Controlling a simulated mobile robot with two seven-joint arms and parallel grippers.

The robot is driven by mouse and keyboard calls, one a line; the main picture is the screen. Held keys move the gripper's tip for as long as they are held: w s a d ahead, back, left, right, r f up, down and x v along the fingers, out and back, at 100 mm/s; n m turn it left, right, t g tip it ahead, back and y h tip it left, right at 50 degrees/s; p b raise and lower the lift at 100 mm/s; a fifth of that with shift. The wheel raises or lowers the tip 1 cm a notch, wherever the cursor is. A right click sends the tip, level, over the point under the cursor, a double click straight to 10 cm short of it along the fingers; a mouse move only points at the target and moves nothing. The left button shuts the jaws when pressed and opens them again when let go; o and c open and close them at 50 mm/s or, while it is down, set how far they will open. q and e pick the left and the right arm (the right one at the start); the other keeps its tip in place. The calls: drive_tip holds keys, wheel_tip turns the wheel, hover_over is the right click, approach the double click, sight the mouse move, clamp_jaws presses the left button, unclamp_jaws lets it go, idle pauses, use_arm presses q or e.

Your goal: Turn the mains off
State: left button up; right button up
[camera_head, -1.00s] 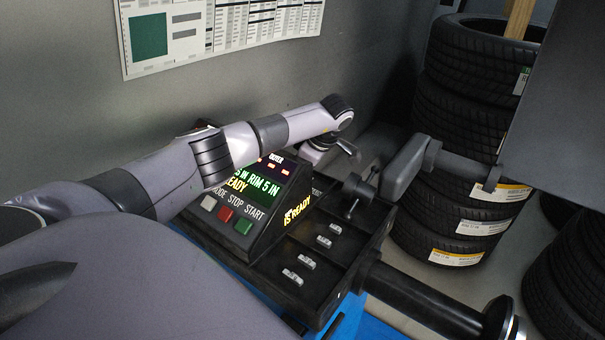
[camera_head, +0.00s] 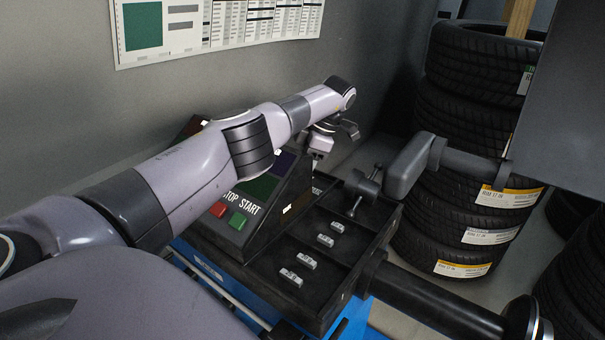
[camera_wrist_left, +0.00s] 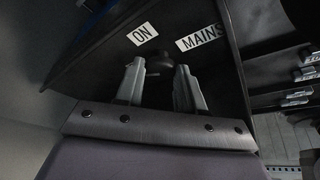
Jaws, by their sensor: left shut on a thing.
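The machine's control box (camera_head: 275,215) stands on the tool tray, partly hidden behind my left arm. Its screen (camera_head: 262,185) is dark. In the left wrist view a dark round mains switch knob (camera_wrist_left: 160,60) sits on a black panel, beside white labels reading "ON" (camera_wrist_left: 143,34) and "MAINS" (camera_wrist_left: 199,37). My left gripper (camera_wrist_left: 160,78) is shut on the knob, one finger on each side. In the head view the left gripper (camera_head: 319,150) is at the back of the control box, and the knob is hidden there. My right gripper is not in view.
A black tray (camera_head: 345,265) with several small metal weights lies right of the box. A dark grey arm with a block-shaped head (camera_head: 408,170) juts over its far corner. A stack of tyres (camera_head: 465,120) stands at the right. A wall chart (camera_head: 220,25) hangs behind.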

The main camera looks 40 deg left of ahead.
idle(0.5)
use_arm(q)
drive_tip(key=o, duration=1)
drive_tip(key=shift+o, duration=0.2)
wheel_tip(320, 180, up, 20)
drive_tip(key=p, duration=0.9)
